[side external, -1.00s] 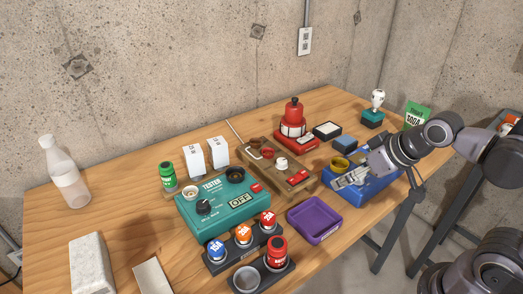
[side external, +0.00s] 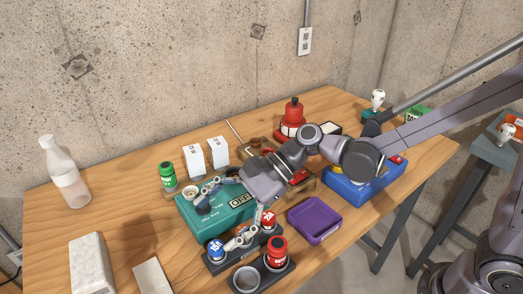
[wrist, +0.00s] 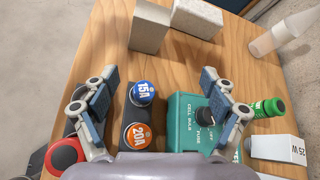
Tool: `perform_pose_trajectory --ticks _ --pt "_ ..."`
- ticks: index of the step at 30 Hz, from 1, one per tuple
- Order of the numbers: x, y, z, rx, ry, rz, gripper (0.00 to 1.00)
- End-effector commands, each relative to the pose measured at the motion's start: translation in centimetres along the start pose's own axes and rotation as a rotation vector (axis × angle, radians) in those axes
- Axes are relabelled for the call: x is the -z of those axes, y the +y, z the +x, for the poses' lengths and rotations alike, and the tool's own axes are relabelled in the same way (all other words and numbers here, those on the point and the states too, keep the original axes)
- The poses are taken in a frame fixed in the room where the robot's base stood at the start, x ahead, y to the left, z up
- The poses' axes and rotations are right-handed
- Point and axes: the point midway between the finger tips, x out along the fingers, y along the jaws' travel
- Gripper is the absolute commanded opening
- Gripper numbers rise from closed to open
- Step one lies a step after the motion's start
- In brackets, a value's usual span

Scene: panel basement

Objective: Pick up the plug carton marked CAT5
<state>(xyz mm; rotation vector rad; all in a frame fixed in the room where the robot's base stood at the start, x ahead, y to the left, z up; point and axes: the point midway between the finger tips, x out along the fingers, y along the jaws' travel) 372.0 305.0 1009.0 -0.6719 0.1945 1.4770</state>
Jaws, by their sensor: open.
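No marking CAT5 is legible in any view. Two upright white cartons, the left one (side external: 194,162) and the right one (side external: 218,152), stand behind the green tester in the side view; their print is too small to read there. In the wrist view one white carton (wrist: 272,147) at the lower right shows "25 W". My gripper (side external: 223,213) is open and empty, above the tester and the fuse rack, in front of the cartons. In the wrist view its fingers (wrist: 158,80) spread on both sides of the blue and orange fuses.
The green tester (side external: 240,220), a green can (side external: 167,176), a purple tray (side external: 325,216) and a blue box (side external: 368,190) crowd the area. A red can (side external: 277,252) stands in the front rack. A bottle (side external: 64,174) and pale blocks (side external: 90,264) stand left; wood between is clear.

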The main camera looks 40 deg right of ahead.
Motion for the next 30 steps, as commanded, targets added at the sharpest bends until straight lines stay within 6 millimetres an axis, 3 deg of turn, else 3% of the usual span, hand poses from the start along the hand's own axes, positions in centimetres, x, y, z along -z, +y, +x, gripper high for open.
perform_pose_trajectory --ticks 3,9,19,30 --pt "-1.2 0.3 2.3 -0.045 -0.092 0.152 0.85" --pt "-2.2 0.6 4.0 -0.089 -0.163 0.283 0.85" --pt "-3.0 1.0 8.2 -0.095 -0.167 0.292 0.85" --pt "-3.6 1.2 11.3 -0.094 -0.167 0.29 0.85"
